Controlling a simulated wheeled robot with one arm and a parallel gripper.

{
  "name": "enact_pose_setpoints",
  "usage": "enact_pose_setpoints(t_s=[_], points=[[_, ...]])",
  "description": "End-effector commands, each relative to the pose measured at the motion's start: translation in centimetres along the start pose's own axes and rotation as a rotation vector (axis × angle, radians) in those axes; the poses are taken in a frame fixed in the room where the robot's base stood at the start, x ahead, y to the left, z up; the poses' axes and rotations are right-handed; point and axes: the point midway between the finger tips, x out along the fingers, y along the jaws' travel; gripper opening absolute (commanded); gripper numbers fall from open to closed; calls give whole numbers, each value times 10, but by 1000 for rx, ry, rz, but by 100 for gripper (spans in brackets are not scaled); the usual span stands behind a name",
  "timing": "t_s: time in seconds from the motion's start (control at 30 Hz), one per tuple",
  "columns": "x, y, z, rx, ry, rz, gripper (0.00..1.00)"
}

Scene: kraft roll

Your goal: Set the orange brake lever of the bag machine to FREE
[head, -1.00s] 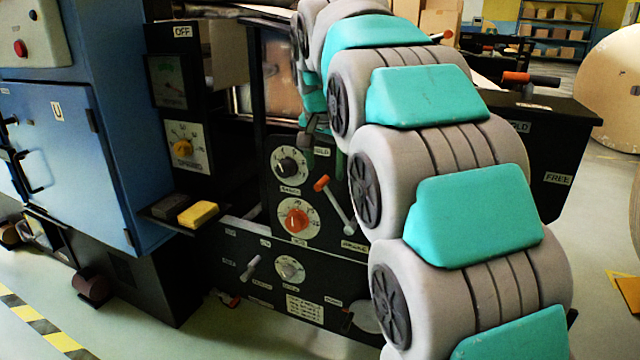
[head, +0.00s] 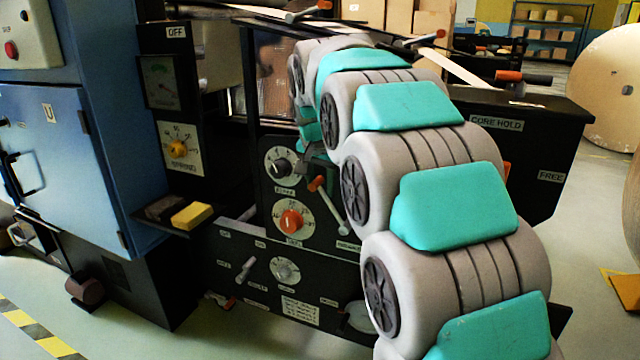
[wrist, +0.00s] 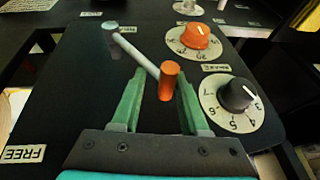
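The brake lever is a pale grey rod with an orange grip (head: 317,184), slanting across the black machine panel beside two dials. In the wrist view the orange grip (wrist: 169,82) points toward me, and the rod runs up-left to its pivot near a FREE label (wrist: 92,14). A BRAKE label (wrist: 217,69) sits between the dials. Another FREE label (wrist: 23,153) is at the lower left. My gripper (wrist: 160,77) is open, its green fingers on either side of the orange grip with gaps visible. In the head view my arm hides much of the gripper.
An orange knob (wrist: 194,40) and a black dial (wrist: 237,95) stand close to the lever. In the head view a yellow block (head: 192,215) lies on a small shelf. Other orange-tipped levers (head: 510,76) are at the back right.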

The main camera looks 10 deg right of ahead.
Motion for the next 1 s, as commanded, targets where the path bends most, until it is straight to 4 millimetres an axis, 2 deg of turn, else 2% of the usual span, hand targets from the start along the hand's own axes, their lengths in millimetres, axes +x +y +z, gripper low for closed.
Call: enact_pose_setpoints(t_s=[0.07,0.3,1.0], points=[[0,-1,1,-1,-1,-2,28],[0,-1,1,-1,-2,-2,1],[1,-2,3,0,-8,-2,0]])
